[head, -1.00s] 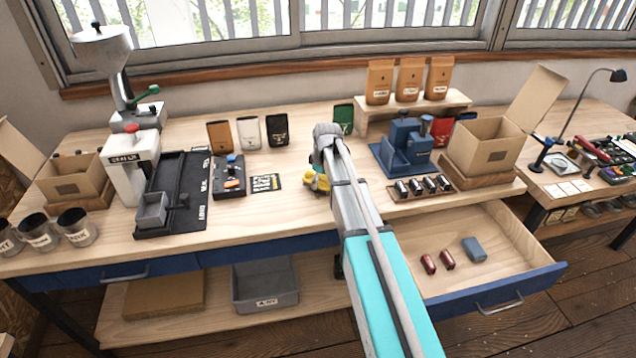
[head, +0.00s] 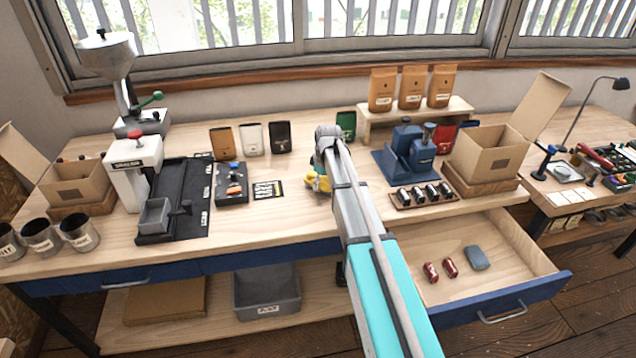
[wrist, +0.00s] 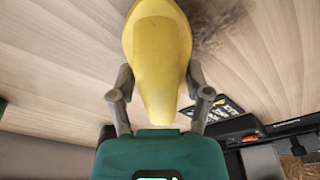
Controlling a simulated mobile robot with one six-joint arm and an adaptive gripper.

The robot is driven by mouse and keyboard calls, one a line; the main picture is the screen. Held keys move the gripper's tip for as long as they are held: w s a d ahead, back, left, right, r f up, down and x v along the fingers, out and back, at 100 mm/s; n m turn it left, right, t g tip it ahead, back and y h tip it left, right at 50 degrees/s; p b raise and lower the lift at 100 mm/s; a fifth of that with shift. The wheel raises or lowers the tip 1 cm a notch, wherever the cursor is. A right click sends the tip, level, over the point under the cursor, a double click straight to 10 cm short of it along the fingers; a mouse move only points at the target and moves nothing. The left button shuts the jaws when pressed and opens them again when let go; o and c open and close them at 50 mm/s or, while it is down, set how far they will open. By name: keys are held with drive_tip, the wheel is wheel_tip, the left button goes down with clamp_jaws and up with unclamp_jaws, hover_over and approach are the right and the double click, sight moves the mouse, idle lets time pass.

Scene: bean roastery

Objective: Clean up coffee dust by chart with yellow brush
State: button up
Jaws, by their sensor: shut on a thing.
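The yellow brush (wrist: 158,55) fills the middle of the wrist view, held between the two grey fingers of my gripper (wrist: 159,88). My gripper is shut on it. A dark smear of coffee dust (wrist: 212,18) lies on the wood just right of the brush in the wrist view. The small black-and-white chart (head: 267,189) lies flat on the bench, left of my gripper (head: 322,182) in the head view. My arm hides most of the brush and the dust there.
A black block with a blue knob (head: 231,182) stands left of the chart. Coffee bags (head: 252,139) stand behind. A blue press (head: 408,155) and a row of small jars (head: 424,195) are to the right. The drawer (head: 500,300) is open at front right.

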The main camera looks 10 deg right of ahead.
sight(327, 189)
drive_tip(key=shift+d+f, duration=0.1)
drive_tip(key=shift+d, duration=0.6)
drive_tip(key=shift+s, duration=0.1)
drive_tip(key=shift+s, duration=1.85)
drive_tip(key=shift+s+f, duration=0.1)
drive_tip(key=shift+s, duration=1.85)
